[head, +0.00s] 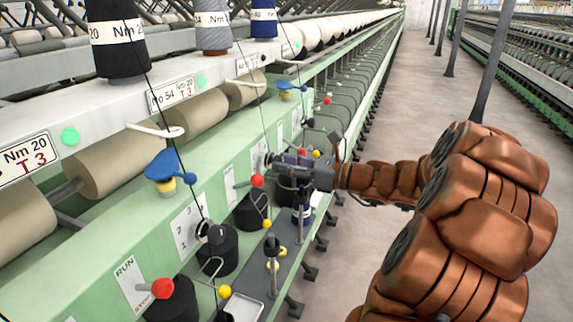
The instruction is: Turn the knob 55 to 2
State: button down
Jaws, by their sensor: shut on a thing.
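My gripper (277,162) reaches in from the right along my brown arm. It is shut on a small dark knob (268,157) on the green machine face, at the station beyond the one labelled No 54. The fingers hide most of this knob, so its pointer and setting cannot be read. The plate on the station label (250,63) above is too small to read.
Red-tipped levers (257,181) and yellow-tipped ones (266,224) stick out close to my gripper. Blue-capped parts (168,168) and bobbins (119,35) line the machine. A dark post (487,70) stands at the right. The aisle floor (395,110) is clear.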

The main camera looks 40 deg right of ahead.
jog(key=shift+f+n+b, duration=0.1)
jog(key=shift+n+b, duration=0.2)
jog(key=shift+b, duration=0.1)
jog(key=n+b, duration=1.1)
jog(key=b, duration=0.2)
jog(key=shift+b, duration=0.3)
jog(key=c, duration=0.8)
grip_release()
jog(key=shift+d, duration=0.1)
